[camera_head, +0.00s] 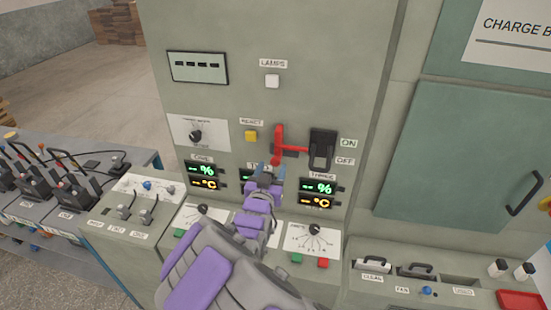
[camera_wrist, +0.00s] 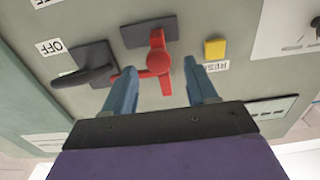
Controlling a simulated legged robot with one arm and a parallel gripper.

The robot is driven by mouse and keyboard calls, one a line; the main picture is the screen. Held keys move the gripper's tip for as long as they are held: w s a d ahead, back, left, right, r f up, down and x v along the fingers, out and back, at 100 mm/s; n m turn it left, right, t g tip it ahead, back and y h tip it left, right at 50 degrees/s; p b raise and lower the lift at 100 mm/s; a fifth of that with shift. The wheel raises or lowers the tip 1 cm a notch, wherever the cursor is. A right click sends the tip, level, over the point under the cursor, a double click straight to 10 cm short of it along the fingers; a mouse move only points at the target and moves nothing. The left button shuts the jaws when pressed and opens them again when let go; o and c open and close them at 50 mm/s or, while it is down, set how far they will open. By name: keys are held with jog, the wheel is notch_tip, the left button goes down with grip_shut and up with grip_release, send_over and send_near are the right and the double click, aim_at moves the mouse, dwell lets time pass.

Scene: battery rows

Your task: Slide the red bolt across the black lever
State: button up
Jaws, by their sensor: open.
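The red bolt (camera_head: 279,148) is on the grey panel, left of the black lever (camera_head: 322,148) in the head view. Its short red rod points toward the lever and ends near the lever plate's edge; I cannot tell whether it touches. The lever is beside the ON and OFF labels. In the wrist view, which is upside down, the red bolt (camera_wrist: 158,62) shows a round knob, and the black lever (camera_wrist: 84,76) is at left. My gripper (camera_head: 270,171) is open just below the bolt. In the wrist view its blue fingers (camera_wrist: 160,72) straddle the bolt with gaps on both sides.
A yellow RESET button (camera_head: 251,135) is left of the bolt. Lit displays (camera_head: 318,195) and a dial desk (camera_head: 312,238) lie below. A green cabinet door (camera_head: 450,160) is at right. A bench with black levers (camera_head: 60,190) stands at left.

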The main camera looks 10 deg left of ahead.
aim_at(274, 163)
jog(key=shift+w+d, duration=0.15)
jog(key=shift+w, duration=3.05)
jog(key=shift+c, duration=0.3)
grip_shut()
